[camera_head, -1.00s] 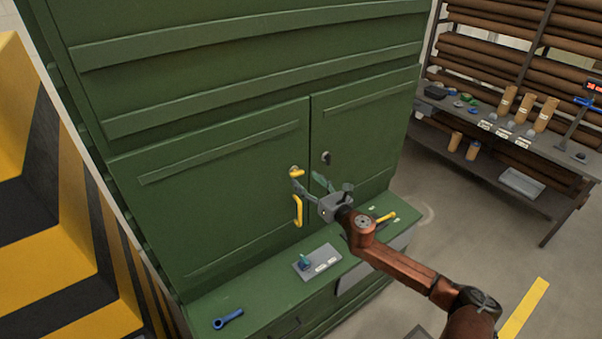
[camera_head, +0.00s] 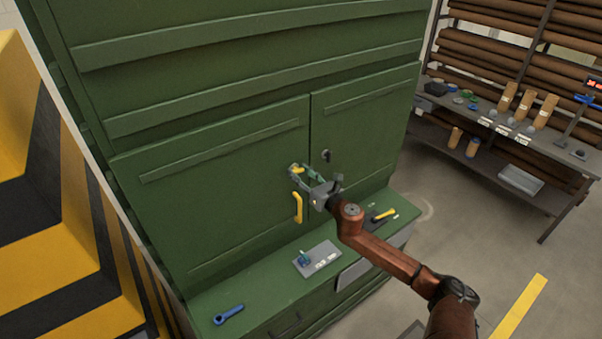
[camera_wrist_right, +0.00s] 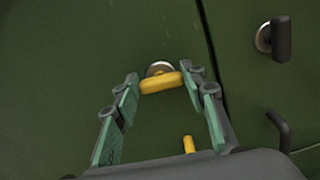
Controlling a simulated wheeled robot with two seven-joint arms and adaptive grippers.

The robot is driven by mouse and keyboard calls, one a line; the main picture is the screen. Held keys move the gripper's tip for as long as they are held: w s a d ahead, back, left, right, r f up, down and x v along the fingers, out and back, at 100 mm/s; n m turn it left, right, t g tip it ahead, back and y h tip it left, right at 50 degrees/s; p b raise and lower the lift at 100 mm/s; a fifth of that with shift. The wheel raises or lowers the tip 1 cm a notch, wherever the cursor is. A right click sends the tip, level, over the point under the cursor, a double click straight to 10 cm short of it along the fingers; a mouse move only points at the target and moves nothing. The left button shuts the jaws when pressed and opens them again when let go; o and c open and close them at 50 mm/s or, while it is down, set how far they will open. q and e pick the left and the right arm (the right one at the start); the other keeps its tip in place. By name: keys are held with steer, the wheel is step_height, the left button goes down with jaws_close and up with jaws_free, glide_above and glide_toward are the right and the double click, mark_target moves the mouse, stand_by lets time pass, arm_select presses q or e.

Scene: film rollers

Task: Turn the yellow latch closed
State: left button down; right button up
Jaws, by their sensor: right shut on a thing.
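The yellow latch (camera_head: 297,169) is on the left door of the green cabinet (camera_head: 220,185), near the seam between the doors. In the right wrist view the latch (camera_wrist_right: 161,83) is a short yellow bar on a round metal base, lying nearly level with a slight tilt. My right gripper (camera_head: 301,174) is shut on the latch. In the wrist view its green-padded fingers (camera_wrist_right: 166,84) stand at the two ends of the bar. My left gripper is not in view.
A yellow door handle (camera_head: 298,207) is just below the latch. A dark knob (camera_head: 326,156) is on the right door. The ledge below holds a grey plate (camera_head: 318,259), a blue tool (camera_head: 228,315) and a yellow-handled tool (camera_head: 384,215). A workbench (camera_head: 500,165) stands at the right.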

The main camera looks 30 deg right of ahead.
steer(key=shift+d, duration=0.1)
steer(key=c, duration=0.5)
steer(key=shift+o, duration=0.2)
steer(key=shift+m, duration=0.3)
steer(key=m, duration=0.3)
steer(key=shift+m+p, duration=0.3)
steer(key=shift+p, duration=0.1)
steer(key=m, duration=0.3)
steer(key=shift+d+m+p, duration=0.15)
steer(key=shift+m+p, duration=0.15)
steer(key=shift+p, duration=0.05)
steer(key=m+p, duration=0.1)
steer(key=m, duration=0.3)
steer(key=shift+f+m, duration=0.1)
steer(key=shift+m, duration=0.2)
steer(key=shift+f+m+p, duration=0.1)
steer(key=shift+m+p, duration=0.45)
steer(key=shift+m, duration=1.25)
